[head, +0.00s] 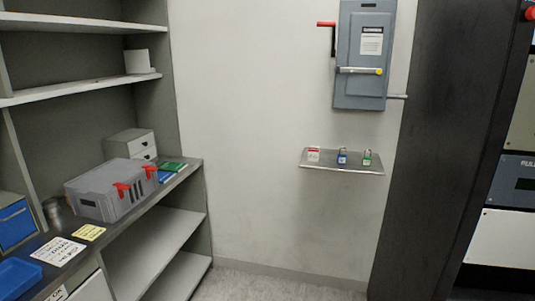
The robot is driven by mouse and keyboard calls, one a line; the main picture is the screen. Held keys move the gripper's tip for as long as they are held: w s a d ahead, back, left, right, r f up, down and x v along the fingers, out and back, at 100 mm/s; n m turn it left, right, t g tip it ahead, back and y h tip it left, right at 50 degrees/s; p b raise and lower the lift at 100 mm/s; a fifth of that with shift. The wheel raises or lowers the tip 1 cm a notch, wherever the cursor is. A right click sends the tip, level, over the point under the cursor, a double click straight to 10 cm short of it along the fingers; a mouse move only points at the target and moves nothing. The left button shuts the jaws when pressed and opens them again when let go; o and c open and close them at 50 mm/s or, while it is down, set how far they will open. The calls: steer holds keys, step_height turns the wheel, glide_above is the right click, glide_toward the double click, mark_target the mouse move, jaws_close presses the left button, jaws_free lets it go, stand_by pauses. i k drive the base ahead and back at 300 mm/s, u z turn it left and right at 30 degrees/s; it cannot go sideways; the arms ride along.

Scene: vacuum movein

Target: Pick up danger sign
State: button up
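A small red-and-white item (313,154), which could be the danger sign, stands at the left end of a small metal wall shelf (345,169). Its lettering is too small to read. A white card with dark print (58,250) and a smaller yellow card (89,232) lie on the counter at the lower left; I cannot read either clearly. My gripper is not in view.
A blue padlock (342,156) and a green padlock (367,158) share the wall shelf. A grey electrical box (364,55) with a red lever hangs above. A grey crate (110,190) with red latches stands on the counter. A dark cabinet (440,150) borders the right.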

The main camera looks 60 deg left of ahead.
mark_target(313, 152)
steer(key=u, duration=1.75)
steer(key=k, duration=0.55)
steer(key=u, duration=0.65)
steer(key=i, duration=0.35)
steer(key=u, duration=0.6)
steer(key=i, duration=1.35)
steer(key=z, duration=0.6)
